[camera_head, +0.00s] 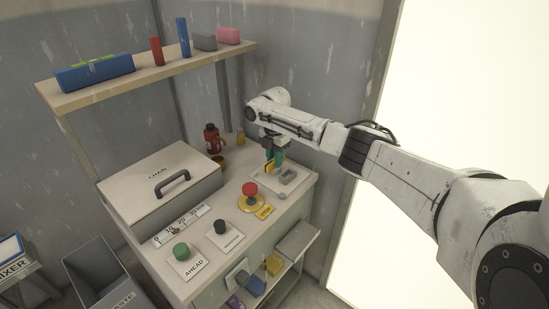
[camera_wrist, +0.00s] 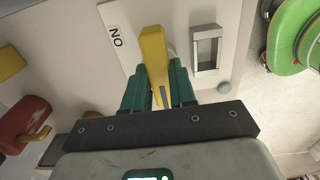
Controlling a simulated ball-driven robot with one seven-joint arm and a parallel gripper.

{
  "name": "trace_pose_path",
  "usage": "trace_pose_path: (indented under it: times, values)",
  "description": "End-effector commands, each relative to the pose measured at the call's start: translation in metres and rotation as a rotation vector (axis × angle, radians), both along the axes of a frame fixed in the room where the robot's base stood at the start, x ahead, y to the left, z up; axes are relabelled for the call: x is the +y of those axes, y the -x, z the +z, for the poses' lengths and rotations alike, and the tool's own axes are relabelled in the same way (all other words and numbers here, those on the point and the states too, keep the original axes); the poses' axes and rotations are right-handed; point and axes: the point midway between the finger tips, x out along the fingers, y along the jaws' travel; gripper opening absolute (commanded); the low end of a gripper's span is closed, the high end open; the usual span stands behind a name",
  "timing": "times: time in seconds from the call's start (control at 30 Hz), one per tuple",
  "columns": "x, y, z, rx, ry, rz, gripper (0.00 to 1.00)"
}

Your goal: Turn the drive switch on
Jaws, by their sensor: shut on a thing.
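A yellow lever (camera_wrist: 155,60), apparently the drive switch, stands on a white plate (camera_wrist: 122,40) on the cabinet top. Lettering on the plate looks like "ON" seen upside down in the wrist view. My gripper (camera_wrist: 158,88) has its two green fingers on either side of the lever, shut on it. In the head view my gripper (camera_head: 273,159) is at the right back of the cabinet top, and the lever (camera_head: 268,167) shows partly beside the fingers. The lever's lower end is partly hidden by the fingers in the wrist view.
A grey frame-shaped fitting (camera_wrist: 207,48) sits close right of the lever. A red mushroom button (camera_head: 249,189), black knob (camera_head: 221,226) and green button (camera_head: 181,251) stand nearer. A lidded box (camera_head: 160,180) is left, and a loaded shelf (camera_head: 150,77) hangs above.

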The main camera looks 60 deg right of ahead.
Motion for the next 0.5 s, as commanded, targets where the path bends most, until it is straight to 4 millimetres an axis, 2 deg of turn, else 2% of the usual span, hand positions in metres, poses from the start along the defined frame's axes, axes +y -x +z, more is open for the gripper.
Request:
trace_pose_path:
  times: [0.27, 0.5]
  values:
    - [0.0009, -0.0006, 0.0013, 0.000, -0.001, -0.079, 0.00]
    - [0.0013, -0.0005, 0.0016, 0.000, -0.003, -0.259, 0.00]
